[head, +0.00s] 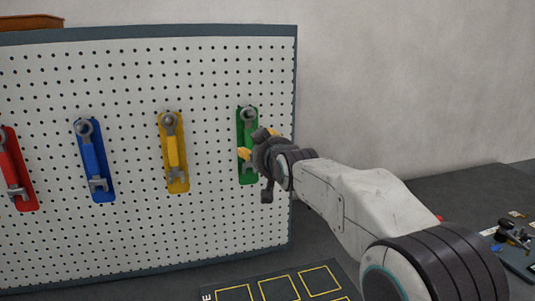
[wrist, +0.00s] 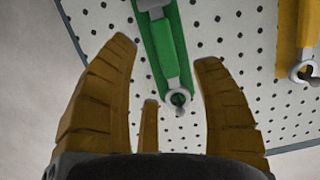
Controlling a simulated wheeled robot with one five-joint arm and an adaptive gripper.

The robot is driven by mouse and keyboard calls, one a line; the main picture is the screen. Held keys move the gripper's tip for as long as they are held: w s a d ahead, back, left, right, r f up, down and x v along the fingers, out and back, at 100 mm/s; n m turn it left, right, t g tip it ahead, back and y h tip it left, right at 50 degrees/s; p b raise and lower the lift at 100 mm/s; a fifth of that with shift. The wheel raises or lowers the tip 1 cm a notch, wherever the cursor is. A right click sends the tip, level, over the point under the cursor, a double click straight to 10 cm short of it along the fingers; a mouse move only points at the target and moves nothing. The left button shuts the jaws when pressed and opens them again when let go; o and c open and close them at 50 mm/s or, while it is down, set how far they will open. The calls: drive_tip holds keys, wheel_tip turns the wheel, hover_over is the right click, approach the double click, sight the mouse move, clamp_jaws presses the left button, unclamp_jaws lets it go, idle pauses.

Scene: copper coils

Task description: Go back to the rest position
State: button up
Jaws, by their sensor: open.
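My gripper (head: 248,153) is in front of the green holder (head: 241,122) at the right end of the pegboard. In the wrist view my gripper (wrist: 170,75) has its yellow-brown fingers spread wide, with nothing between the tips. A wrench with a green handle (wrist: 172,48) hangs beyond the fingers on the board, apparently clear of them. In the head view my gripper hides much of this wrench (head: 249,115).
The white pegboard (head: 215,130) also holds a yellow wrench (head: 173,152), a blue wrench (head: 92,158) and a red wrench (head: 12,170). A dark mat with yellow squares (head: 285,285) lies below. Small parts (head: 512,235) lie at the right.

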drive_tip(key=v, duration=0.6)
drive_tip(key=s+d+f+g+h, duration=0.1)
drive_tip(key=s+d+f+g, duration=0.1)
drive_tip(key=s+f+g, duration=0.65)
drive_tip(key=s+d+f+g+h, duration=0.1)
drive_tip(key=s+f, duration=0.5)
drive_tip(key=f, duration=0.7)
drive_tip(key=s+d+f+m+g, duration=0.1)
drive_tip(key=s+d, duration=0.3)
drive_tip(key=s, duration=0.6)
drive_tip(key=s+d+f+m+g+h+p, duration=0.1)
drive_tip(key=s+d, duration=0.4)
drive_tip(key=s, duration=0.6)
drive_tip(key=shift+s, duration=0.35)
drive_tip(key=shift+a+f, duration=0.1)
drive_tip(key=shift+f, duration=0.05)
